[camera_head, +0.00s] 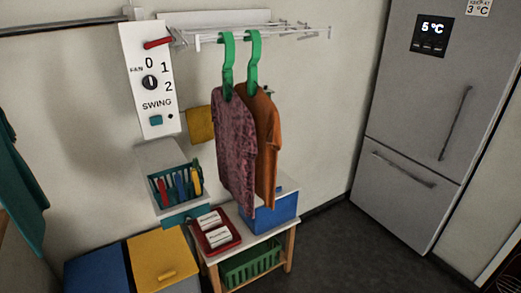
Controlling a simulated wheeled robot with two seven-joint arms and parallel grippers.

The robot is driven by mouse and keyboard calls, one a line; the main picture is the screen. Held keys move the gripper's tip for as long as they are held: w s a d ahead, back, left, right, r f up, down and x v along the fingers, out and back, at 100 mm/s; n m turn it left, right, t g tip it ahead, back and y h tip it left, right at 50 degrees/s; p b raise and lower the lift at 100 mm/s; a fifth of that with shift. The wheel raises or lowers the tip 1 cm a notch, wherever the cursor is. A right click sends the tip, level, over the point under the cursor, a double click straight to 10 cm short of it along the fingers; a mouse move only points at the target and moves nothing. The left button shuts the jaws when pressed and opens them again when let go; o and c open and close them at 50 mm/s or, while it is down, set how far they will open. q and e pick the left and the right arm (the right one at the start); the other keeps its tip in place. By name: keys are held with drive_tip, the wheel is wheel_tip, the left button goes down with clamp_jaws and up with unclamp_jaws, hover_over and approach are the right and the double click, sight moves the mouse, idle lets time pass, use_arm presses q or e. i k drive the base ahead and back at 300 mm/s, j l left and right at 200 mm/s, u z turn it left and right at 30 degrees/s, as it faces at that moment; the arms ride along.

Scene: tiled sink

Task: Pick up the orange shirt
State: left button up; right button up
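The orange shirt (266,130) hangs on a green hanger (254,60) from the white wall rack. It is partly hidden behind a mottled pink-purple shirt (236,145), which hangs on another green hanger (227,62) to its left. Both shirts hang upright above the small table. Neither of my grippers shows in the head view, so I see nothing of mine touching the shirt.
The white rack (265,35) juts from the wall. Below stand a table (258,236) with a red tray (214,233) and blue box (270,212), beside a yellow-lidded bin (160,257). A grey fridge (432,110) stands right; the floor (345,250) before it is clear.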

sight(265, 113)
drive_tip(key=u, duration=0.2)
drive_tip(key=i+l+u, duration=0.1)
drive_tip(key=l+u, duration=0.25)
drive_tip(key=i+l+u, duration=0.1)
drive_tip(key=u, duration=0.25)
drive_tip(key=l+u, duration=0.35)
drive_tip(key=i, duration=0.05)
